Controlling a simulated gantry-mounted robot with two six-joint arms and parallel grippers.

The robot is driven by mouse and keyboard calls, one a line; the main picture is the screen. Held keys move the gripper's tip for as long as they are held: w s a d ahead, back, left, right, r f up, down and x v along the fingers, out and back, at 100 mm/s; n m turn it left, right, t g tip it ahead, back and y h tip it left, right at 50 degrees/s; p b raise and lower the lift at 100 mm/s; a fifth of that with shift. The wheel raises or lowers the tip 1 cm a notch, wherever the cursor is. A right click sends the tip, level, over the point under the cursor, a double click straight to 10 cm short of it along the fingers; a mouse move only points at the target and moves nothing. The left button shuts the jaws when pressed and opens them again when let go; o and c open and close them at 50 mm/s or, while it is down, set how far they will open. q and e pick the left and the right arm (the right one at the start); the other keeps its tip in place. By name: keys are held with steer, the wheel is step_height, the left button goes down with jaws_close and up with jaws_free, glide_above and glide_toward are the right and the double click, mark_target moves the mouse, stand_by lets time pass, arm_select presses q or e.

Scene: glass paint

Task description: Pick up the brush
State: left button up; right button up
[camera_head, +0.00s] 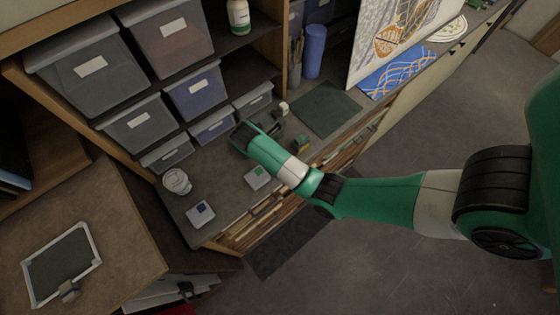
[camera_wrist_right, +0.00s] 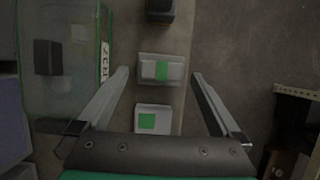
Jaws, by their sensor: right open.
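My right gripper (camera_head: 242,135) reaches over the counter from the right, its fingers mostly hidden behind its wrist. In the right wrist view my right gripper (camera_wrist_right: 160,74) is open, with nothing held. I cannot make out a single brush for certain. Thin upright sticks (camera_head: 297,76), possibly brushes, stand beside a blue cylinder (camera_head: 314,51) at the back of the counter. My left gripper is not in view.
On the counter (camera_head: 222,178) are a jar (camera_head: 176,181), a white box with a blue square (camera_head: 200,213), a small dark block (camera_head: 301,143) and a dark green mat (camera_head: 325,108). Storage bins (camera_head: 137,122) line the left. A painted panel (camera_head: 396,38) stands at the back right.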

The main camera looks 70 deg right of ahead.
steer(key=x, duration=0.4)
steer(key=shift+s, duration=0.1)
steer(key=shift+r, duration=0.1)
steer(key=c, duration=1.2)
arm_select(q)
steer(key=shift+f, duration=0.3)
arm_select(e)
steer(key=shift+r, duration=0.1)
